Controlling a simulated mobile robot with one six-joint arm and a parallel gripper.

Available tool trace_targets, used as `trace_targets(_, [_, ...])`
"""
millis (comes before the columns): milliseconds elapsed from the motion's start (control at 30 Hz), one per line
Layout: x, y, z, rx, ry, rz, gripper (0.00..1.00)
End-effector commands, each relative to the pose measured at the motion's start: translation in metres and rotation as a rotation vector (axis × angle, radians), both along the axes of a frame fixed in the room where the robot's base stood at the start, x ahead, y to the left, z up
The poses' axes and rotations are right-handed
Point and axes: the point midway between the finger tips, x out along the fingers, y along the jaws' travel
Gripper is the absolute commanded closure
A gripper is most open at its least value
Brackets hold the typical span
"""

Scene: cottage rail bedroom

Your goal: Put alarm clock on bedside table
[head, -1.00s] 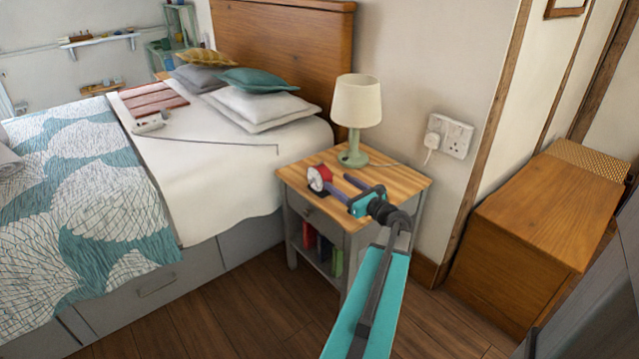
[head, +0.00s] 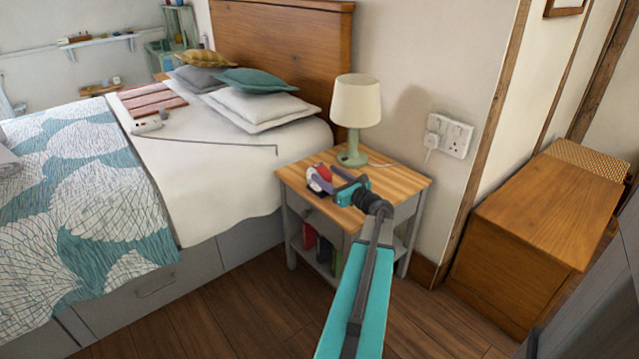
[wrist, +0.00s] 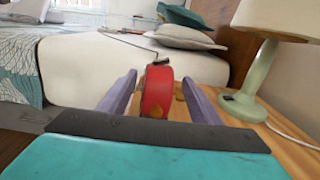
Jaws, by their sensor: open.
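The red alarm clock (head: 322,174) with a pale face stands on the wooden top of the bedside table (head: 402,181), near its left edge. My gripper (head: 329,179) is open at the clock, its two purple fingers reaching either side of it. In the wrist view the red back of the clock (wrist: 157,92) sits between the spread fingers (wrist: 160,98), with a gap visible on each side. The fingers partly hide the clock in the head view.
A lamp (head: 356,102) with a green base stands at the back of the table, right of the fingers in the wrist view. Its cable trails to a wall socket (head: 450,136). The bed (head: 210,190) adjoins on the left. The table's right part is clear.

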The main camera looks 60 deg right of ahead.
Motion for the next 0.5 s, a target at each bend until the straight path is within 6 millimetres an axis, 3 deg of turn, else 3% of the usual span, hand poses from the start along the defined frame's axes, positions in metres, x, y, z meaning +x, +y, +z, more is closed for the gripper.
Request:
trace_targets(300, [0.036, -0.012, 0.001, -0.001, 0.000, 0.002, 0.42])
trace_targets(500, [0.044, -0.014, 0.002, 0.000, 0.000, 0.001, 0.42])
